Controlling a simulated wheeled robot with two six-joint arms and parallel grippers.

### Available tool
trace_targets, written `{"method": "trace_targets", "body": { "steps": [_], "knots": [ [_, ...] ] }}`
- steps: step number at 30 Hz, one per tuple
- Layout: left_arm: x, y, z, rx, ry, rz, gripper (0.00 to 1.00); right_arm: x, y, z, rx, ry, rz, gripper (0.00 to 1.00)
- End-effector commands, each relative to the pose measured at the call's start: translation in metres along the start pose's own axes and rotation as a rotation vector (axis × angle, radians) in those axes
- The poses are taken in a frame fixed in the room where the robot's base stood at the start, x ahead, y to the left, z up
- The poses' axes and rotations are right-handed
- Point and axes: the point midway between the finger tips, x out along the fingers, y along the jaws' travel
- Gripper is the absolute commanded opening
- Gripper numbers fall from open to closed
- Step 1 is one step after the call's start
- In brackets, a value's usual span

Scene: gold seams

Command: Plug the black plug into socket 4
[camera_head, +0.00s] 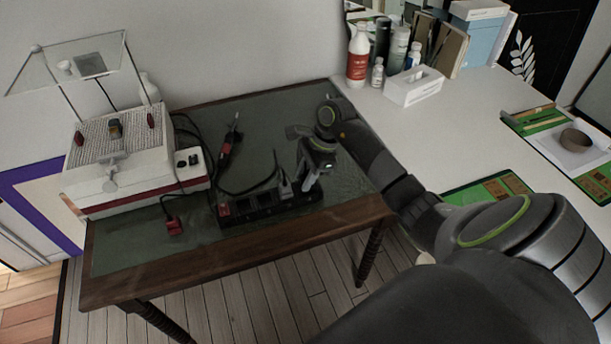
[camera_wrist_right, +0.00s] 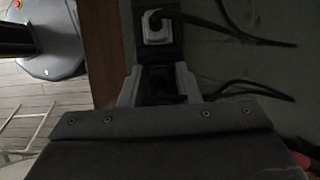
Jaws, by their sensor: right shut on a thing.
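The black power strip (camera_head: 240,211) lies along the front of the dark green table top, with a row of sockets. My right gripper (camera_head: 308,186) is over the strip's right end, pointing down. In the right wrist view, my right gripper (camera_wrist_right: 158,88) is shut on the black plug (camera_wrist_right: 160,86), which is dark and partly hidden between the fingers. The strip also shows in the right wrist view (camera_wrist_right: 150,52). A white plug (camera_wrist_right: 157,27) sits in the strip just beyond the fingers. Whether the black plug is inside a socket, I cannot tell. My left gripper is not in view.
A red plug (camera_head: 173,226) lies on the table left of the strip. A white machine (camera_head: 120,165) stands at the left. A soldering-type tool (camera_head: 229,142) and black cables lie behind the strip. A white desk (camera_head: 445,130) with bottles adjoins at the right.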

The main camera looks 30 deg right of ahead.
Motion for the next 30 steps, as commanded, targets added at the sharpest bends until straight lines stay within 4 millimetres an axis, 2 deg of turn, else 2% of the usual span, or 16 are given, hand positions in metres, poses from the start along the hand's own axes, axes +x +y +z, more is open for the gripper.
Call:
{"method": "trace_targets", "body": {
  "steps": [30],
  "knots": [
    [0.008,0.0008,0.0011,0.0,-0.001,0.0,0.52,0.0,0.0,0.0002,0.0,-0.001,0.0,0.07]
  ]
}}
